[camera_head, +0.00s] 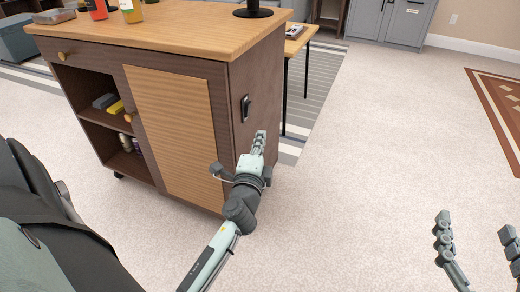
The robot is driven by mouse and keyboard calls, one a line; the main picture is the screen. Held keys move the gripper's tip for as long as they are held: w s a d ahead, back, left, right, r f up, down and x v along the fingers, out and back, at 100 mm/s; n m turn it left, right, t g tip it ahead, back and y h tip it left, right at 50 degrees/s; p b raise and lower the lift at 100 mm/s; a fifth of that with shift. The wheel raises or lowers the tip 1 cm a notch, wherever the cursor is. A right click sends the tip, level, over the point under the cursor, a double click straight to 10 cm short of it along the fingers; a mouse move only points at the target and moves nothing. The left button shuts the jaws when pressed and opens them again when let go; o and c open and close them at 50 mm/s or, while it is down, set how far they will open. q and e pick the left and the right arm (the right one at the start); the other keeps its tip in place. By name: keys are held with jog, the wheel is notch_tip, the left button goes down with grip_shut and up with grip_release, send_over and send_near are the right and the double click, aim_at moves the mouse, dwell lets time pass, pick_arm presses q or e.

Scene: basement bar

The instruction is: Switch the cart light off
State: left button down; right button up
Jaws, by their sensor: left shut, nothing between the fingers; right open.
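The wooden cart (175,110) stands at the left, with a light top and dark brown sides. A small black switch (246,107) is mounted on its right side panel; its on or off position is too small to tell. A round black base (252,12) stands on the cart top, cut off by the upper edge, so I cannot tell whether it is a lamp. My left gripper (260,138) is shut and empty, pointing up beside the side panel, a little below and right of the switch. My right gripper (473,226) is open and empty over the floor at the lower right.
A small table (300,40) with thin black legs stands behind the cart over a striped rug (322,85). The carpet right of the cart is clear.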

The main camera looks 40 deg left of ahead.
pick_arm(q)
jog(key=shift+v, duration=1.45)
pick_arm(e)
jog(key=shift+s+a+r+t+y, duration=0.1)
jog(key=shift+a+r+t+y, duration=0.2)
jog(key=shift+r, duration=0.35)
jog(key=shift+s+a+r+t+y, duration=0.15)
jog(key=shift+r+t+y, duration=0.15)
jog(key=shift+r, duration=0.35)
pick_arm(q)
jog(key=shift+f, duration=0.1)
pick_arm(e)
jog(key=shift+f, duration=0.1)
